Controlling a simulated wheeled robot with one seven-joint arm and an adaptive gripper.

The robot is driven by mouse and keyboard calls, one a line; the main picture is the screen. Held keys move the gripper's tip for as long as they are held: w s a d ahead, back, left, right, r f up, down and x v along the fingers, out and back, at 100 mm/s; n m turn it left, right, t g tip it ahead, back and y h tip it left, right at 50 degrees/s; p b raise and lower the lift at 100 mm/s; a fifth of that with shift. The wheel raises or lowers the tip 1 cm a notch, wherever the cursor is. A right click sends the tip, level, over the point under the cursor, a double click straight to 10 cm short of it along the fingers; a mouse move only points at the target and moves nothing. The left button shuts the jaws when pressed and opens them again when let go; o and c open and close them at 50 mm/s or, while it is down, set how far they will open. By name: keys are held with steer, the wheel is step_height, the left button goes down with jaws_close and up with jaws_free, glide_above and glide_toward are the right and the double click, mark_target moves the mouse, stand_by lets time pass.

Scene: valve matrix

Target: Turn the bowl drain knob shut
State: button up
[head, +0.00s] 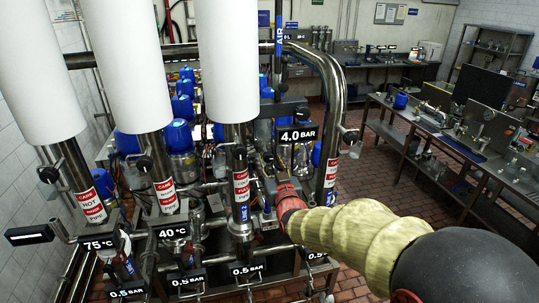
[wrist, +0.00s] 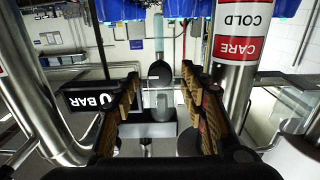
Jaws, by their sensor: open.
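In the wrist view, a small black knob or lever (wrist: 160,72) sits between the fingers of my gripper (wrist: 159,86), on a pale stem. No label on it is readable, so I cannot tell if it is the bowl drain knob. The two ribbed fingers stand apart, one on each side of it, with gaps visible. I cannot tell how far ahead of the fingertips it is. In the head view, my gripper (head: 266,168) reaches in among the pipes, left of and below the 4.0 BAR display (head: 297,134). Its fingertips are mostly hidden there.
Steel pipes with red and white CARE labels (head: 241,188) stand close around my gripper. In the wrist view, a CARE COLD pipe (wrist: 237,60) is at right and a BAR display (wrist: 88,100) at left. Blue-capped units (head: 180,138) fill the rack behind. Brick floor (head: 375,210) is open at right.

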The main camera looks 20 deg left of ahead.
mark_target(269, 159)
steer(key=shift+p+x, duration=0.35)
steer(key=shift+x, duration=1.2)
steer(key=shift+c, duration=0.2)
jaws_close()
